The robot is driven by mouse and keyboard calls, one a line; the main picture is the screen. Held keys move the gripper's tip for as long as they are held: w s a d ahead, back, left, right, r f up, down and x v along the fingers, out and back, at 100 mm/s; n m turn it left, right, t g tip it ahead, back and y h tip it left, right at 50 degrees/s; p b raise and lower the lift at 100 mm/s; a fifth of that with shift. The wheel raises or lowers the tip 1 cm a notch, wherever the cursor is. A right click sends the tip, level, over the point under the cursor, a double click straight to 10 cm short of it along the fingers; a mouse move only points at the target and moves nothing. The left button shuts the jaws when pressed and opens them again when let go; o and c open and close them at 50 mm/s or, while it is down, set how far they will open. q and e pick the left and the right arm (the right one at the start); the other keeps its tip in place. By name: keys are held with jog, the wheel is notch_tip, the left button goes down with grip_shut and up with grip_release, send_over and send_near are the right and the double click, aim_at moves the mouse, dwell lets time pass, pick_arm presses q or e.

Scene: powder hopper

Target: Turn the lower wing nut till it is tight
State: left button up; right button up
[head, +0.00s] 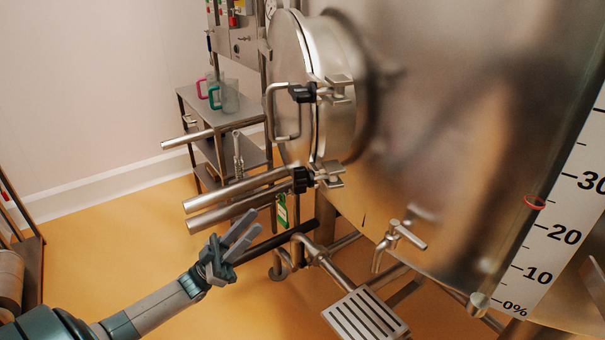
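The round steel hatch (291,88) of the hopper is closed against its collar. The upper wing nut (302,93), with a black knob, sits at the hatch's right edge. The lower wing nut (301,180), also black, sits in its bracket (328,175) at the hatch's lower edge. How tight it is cannot be told. My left gripper (248,230) is below and left of the lower wing nut, clear of it. Its two grey fingers point up and right, with a gap between them and nothing held. My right gripper is not in view.
Two steel bars (235,200) stick out left beside the lower wing nut, above my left gripper. A dark bar (280,240) runs close behind the fingers. A green tag (282,211) hangs below the nut. A trolley (205,103) with jugs stands behind; a valve (400,236) is to the right.

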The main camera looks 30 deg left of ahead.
aim_at(299, 193)
pick_arm(q)
jog(key=p+x, duration=0.8)
jog(key=x, duration=0.8)
jog(key=shift+w+r+p, duration=0.15)
jog(key=shift+r+p, duration=0.05)
jog(key=shift+p, duration=0.2)
jog(key=shift+w+d+r, duration=0.25)
jog(key=shift+w, duration=0.05)
grip_shut()
